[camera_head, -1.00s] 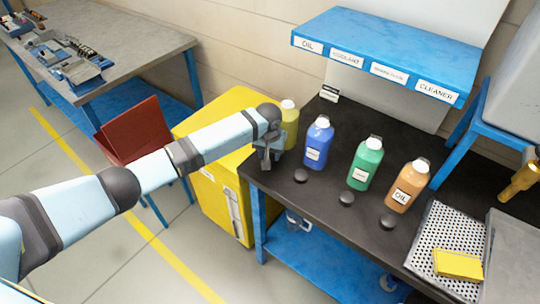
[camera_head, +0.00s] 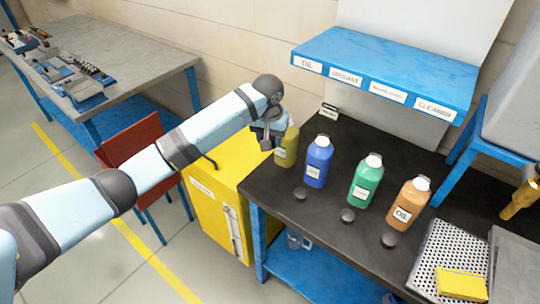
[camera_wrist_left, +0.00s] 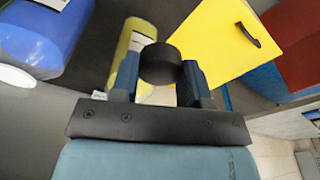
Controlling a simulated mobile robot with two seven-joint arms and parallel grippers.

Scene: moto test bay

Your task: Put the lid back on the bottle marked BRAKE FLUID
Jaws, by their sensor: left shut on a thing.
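My left gripper (camera_head: 268,142) is shut on a dark round lid, seen end-on between the fingers (camera_wrist_left: 158,78) in the left wrist view (camera_wrist_left: 160,64). It is close to the yellow bottle (camera_head: 287,152), at its upper left in the head view, and hides part of its top. The yellow bottle also shows behind the lid in the wrist view (camera_wrist_left: 128,48). I cannot tell whether lid and bottle touch. A blue bottle (camera_head: 318,165), a green bottle (camera_head: 365,183) and an orange bottle (camera_head: 408,203) stand upright to the right. The orange label reads OIL; I cannot read BRAKE FLUID on any bottle.
Dark lids lie before the blue (camera_head: 300,193), green (camera_head: 348,215) and orange bottles (camera_head: 389,240) on the black bench (camera_head: 320,222). A blue labelled shelf (camera_head: 385,65) overhangs behind. A yellow cabinet (camera_head: 215,205) stands left, and a perforated tray (camera_head: 440,250) lies right.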

